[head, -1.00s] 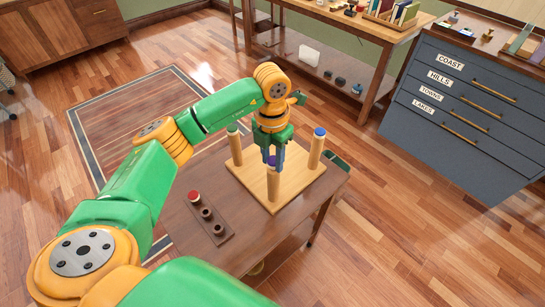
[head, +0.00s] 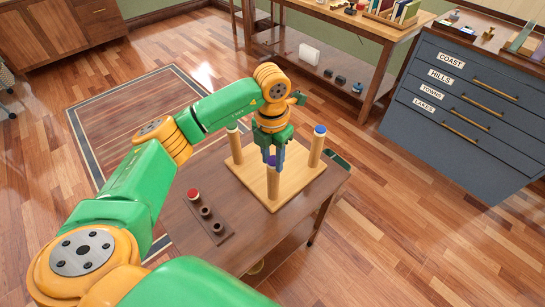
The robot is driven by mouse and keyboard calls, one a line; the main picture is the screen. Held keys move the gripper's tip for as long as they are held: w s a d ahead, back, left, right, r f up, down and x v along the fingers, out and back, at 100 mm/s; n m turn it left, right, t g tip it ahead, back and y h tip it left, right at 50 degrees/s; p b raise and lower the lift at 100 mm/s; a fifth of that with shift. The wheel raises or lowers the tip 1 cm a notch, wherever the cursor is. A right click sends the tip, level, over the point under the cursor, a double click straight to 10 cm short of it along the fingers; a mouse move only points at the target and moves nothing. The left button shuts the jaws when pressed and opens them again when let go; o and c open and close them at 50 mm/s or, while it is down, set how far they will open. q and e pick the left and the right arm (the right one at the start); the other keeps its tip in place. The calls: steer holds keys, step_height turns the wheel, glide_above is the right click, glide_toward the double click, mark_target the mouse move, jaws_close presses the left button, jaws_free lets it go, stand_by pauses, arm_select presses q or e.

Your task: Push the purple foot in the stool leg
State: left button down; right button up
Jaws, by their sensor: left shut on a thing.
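The stool (head: 258,184) is a light wooden board upside down on a dark brown table, with its legs standing up. The purple foot (head: 272,160) is at the top of the front leg (head: 273,183). My left gripper (head: 273,160) points down over that leg and is shut on the purple foot. The fingers partly cover the foot, so I cannot tell how deep it sits in the leg. The right leg (head: 315,150) carries a blue foot (head: 320,130). My right gripper is not in view.
A dark holder (head: 212,222) with a red foot (head: 193,194) and two empty-looking sockets lies left of the stool. A small dark green item (head: 337,160) lies at the table's back right corner. A blue-grey drawer cabinet (head: 470,110) stands at right.

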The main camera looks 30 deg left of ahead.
arm_select(q)
steer(key=shift+f, duration=0.25)
stand_by(0.6)
jaws_free()
stand_by(0.3)
step_height(320, 180, up, 6)
steer(key=p, duration=0.4)
steer(key=shift+r+p, duration=0.1)
steer(key=shift+p, duration=0.2)
